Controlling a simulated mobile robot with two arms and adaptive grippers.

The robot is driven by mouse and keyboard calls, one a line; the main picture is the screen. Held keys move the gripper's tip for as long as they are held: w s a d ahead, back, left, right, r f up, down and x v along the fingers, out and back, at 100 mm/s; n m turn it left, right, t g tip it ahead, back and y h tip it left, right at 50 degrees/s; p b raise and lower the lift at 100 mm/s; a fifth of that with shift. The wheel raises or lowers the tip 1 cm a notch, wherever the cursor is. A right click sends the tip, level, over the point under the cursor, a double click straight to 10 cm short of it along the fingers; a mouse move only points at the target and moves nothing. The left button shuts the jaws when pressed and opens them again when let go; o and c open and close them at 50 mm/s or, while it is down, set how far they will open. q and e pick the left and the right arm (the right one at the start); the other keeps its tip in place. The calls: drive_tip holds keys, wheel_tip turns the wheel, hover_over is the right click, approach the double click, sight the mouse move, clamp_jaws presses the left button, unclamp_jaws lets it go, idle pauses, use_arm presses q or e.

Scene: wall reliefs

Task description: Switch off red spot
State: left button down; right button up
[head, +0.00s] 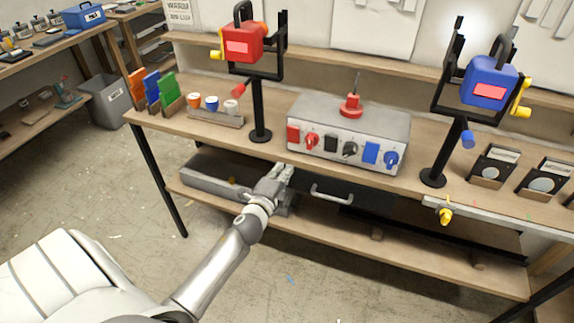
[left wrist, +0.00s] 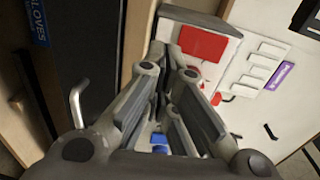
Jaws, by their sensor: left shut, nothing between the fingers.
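The red spot lamp (head: 240,45) hangs in a black yoke on a stand at the left of the bench. Its front has a pale red panel; I cannot tell whether it is lit. A grey control box (head: 350,115) stands right of it, with a red square (head: 293,134) and red knob (head: 311,141) at the left of its front, and a red lever (head: 351,106) on top. My left gripper (head: 286,171) is shut and empty, in front of the bench edge below the box's left end. In the left wrist view a red square panel (left wrist: 202,43) shows beyond the fingers.
A blue spot lamp (head: 489,82) stands at the right, with a bright glow on the wall behind. Black and blue controls share the box front. A row of cups (head: 212,104) and coloured binders (head: 152,86) stand left. A drawer handle (head: 332,195) sticks out below the bench.

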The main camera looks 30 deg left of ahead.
use_arm(q)
drive_tip(key=v, duration=0.3)
drive_tip(key=f+b+v, duration=0.1)
drive_tip(key=v, duration=0.1)
drive_tip(key=shift+s+d+r, duration=0.1)
drive_tip(key=shift+s+d, duration=0.1)
drive_tip(key=shift+s, duration=0.1)
use_arm(e)
drive_tip(key=shift+a+f, duration=0.65)
drive_tip(key=shift+f, duration=0.05)
drive_tip(key=shift+d, duration=0.35)
